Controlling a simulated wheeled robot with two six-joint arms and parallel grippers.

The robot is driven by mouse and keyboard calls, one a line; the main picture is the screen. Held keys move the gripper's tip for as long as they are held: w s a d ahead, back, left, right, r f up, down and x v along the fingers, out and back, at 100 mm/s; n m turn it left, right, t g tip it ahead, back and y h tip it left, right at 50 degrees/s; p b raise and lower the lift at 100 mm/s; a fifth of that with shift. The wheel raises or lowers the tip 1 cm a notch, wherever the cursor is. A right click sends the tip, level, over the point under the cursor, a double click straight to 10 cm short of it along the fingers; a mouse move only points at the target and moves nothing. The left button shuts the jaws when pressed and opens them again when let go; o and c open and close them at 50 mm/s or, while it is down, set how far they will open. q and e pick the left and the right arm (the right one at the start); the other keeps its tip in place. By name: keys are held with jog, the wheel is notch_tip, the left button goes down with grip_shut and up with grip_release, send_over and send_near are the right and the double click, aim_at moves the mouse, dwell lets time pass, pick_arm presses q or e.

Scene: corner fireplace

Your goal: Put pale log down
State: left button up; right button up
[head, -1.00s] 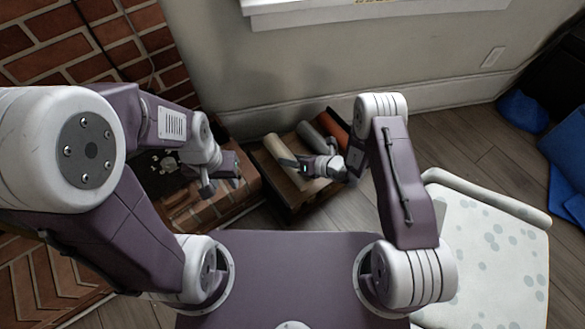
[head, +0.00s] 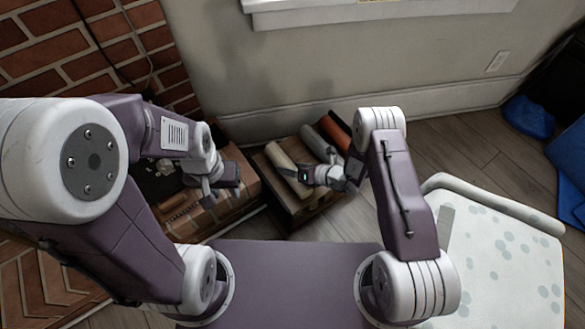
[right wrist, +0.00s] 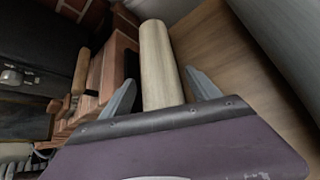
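The pale log (head: 282,162) lies in a wooden box (head: 311,207) on the floor by the wall. It also shows in the right wrist view (right wrist: 157,60), running away from me between the two fingers. My right gripper (head: 300,177) is at the near end of the log. In the right wrist view its fingers (right wrist: 160,77) stand open on either side of the log, with a small gap visible at each side. My left gripper (head: 212,190) hangs over the brick hearth, left of the box. Its finger opening is not clear.
A grey log (head: 317,141) and a reddish-brown log (head: 336,128) lie beside the pale one. The brick hearth (head: 204,217) borders the box on the left. A spotted pale cushioned seat (head: 497,260) stands at the right. Wood floor is free between box and seat.

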jog(key=shift+r, duration=0.2)
jog(key=p+v, duration=0.8)
jog(key=v, duration=0.3)
jog(key=s+a+r+n+g+h, duration=0.1)
jog(key=s+r+n+g, duration=0.7)
jog(key=s+r+n, duration=0.65)
jog(key=d+r+n+t+h, duration=0.1)
jog(key=d+r+n+h, duration=0.2)
jog(key=d+n, duration=0.3)
jog(key=d+r+n+t+h, duration=0.1)
jog(key=d+r+n+h, duration=0.3)
jog(key=n, duration=0.7)
jog(key=shift+w+d+t+h, duration=0.35)
jog(key=shift+d+h, duration=0.45)
jog(key=shift+d, duration=0.3)
jog(key=shift+r, duration=0.1)
